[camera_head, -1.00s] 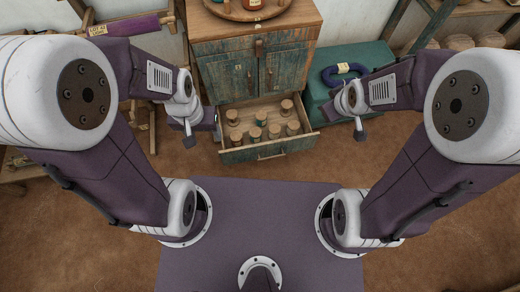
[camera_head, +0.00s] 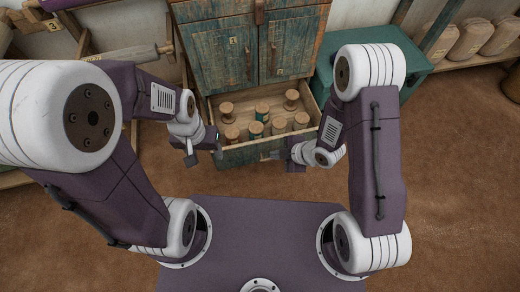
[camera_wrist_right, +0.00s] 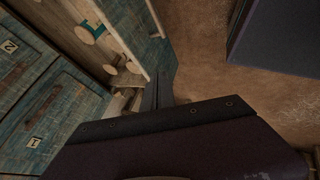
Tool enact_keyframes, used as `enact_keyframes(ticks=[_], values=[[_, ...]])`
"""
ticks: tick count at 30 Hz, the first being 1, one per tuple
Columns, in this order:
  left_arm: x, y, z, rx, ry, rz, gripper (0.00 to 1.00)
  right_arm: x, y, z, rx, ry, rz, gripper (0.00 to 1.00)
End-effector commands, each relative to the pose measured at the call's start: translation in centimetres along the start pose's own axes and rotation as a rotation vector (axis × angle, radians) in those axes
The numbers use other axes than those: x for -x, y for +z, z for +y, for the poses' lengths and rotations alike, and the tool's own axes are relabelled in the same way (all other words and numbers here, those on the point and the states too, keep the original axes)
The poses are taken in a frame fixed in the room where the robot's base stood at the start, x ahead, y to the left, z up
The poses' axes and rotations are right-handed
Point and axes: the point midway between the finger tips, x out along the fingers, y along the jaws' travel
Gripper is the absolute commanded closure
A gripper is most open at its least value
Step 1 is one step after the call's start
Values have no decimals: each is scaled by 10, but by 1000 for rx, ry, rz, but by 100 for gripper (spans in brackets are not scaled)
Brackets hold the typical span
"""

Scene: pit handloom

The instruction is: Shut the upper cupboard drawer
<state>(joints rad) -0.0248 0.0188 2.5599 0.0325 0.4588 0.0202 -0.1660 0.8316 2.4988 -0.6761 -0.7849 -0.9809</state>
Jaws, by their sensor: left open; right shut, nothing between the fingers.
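The weathered blue-green cupboard (camera_head: 215,60) stands ahead, with two shut doors. The only drawer seen open is the one below the doors (camera_head: 235,155); it is pulled well out and holds several wooden-capped spools or jars. A wooden strip above the doors (camera_head: 225,14) is cut off by the picture's top, so the upper part is mostly hidden. My right gripper (camera_head: 276,155) is shut and empty at the open drawer's front; contact is unclear. In the right wrist view its fingers (camera_wrist_right: 155,95) lie beside the drawer front (camera_wrist_right: 140,35). My left gripper (camera_head: 204,155) is open and empty by the drawer's left front corner.
A teal chest (camera_head: 400,55) stands right of the cupboard. Sacks (camera_head: 470,40) sit on a shelf at the upper right. A wooden frame with a roller (camera_head: 130,52) stands at the left. Brown floor (camera_head: 460,170) is open on the right.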

Motion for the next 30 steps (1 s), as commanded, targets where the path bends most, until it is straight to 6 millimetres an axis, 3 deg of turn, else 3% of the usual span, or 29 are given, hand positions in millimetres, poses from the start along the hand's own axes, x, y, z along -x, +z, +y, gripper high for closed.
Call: enact_keyframes(ticks=[15, 21, 30], values=[[-45, 5, -1, 0, 0, 0, 40, -105, 2, -2, 1, 0, 0, 100], [-46, 5, -1, 0, 0, 0, 40, -113, 0, 28, 0, 2, 0, 100], [-46, 5, -1, 0, 0, 0, 40, -116, 0, 36, -2, 1, -1, 100]])
